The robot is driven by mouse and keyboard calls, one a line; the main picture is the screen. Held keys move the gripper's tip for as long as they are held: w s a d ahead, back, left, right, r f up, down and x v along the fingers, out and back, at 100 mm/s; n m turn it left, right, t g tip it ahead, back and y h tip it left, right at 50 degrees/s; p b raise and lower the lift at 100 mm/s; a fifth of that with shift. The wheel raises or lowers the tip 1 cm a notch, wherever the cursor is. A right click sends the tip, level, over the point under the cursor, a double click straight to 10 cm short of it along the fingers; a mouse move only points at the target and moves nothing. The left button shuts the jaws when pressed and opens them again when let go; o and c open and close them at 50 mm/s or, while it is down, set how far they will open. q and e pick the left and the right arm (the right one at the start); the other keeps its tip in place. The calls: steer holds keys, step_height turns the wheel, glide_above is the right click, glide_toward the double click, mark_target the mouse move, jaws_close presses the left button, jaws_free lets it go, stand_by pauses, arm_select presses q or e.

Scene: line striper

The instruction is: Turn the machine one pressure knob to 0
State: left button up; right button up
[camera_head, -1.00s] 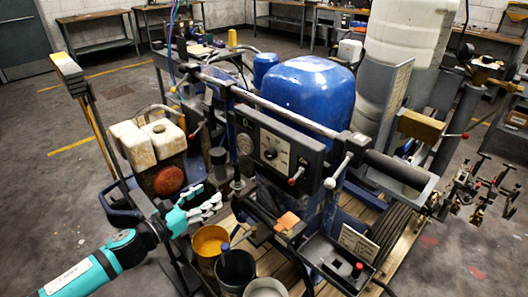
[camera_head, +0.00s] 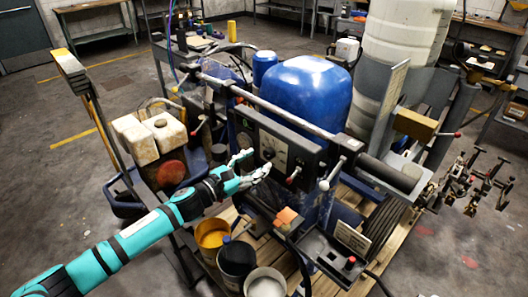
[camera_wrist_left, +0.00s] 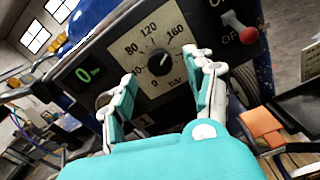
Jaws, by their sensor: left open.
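The line striper's dark control panel (camera_head: 306,155) faces my left arm. In the left wrist view, a round black pressure knob (camera_wrist_left: 160,63) sits on a pale dial plate (camera_wrist_left: 146,45) marked 80, 120, 160 and "bar". The knob's exact setting is too small to tell. My left gripper (camera_head: 254,164) is close in front of the panel and partly covers the dial in the head view. In the left wrist view, its fingers (camera_wrist_left: 167,76) are spread to either side below the knob, with nothing between them. My right gripper is in neither view.
A green display reading 0 (camera_wrist_left: 88,73) is left of the dial. Paint buckets (camera_head: 236,258) stand below my arm. A long bar (camera_head: 265,101) runs above the panel.

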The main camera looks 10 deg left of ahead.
mark_target(266, 155)
arm_select(q)
steer(key=x, duration=0.2)
steer(key=shift+w+d, duration=0.2)
steer(key=shift+w, duration=0.1)
steer(key=shift+w+d+p, duration=0.3)
steer(key=shift+w+d, duration=0.05)
steer(key=shift+w, duration=0.1)
steer(key=shift+c, duration=0.5)
jaws_close()
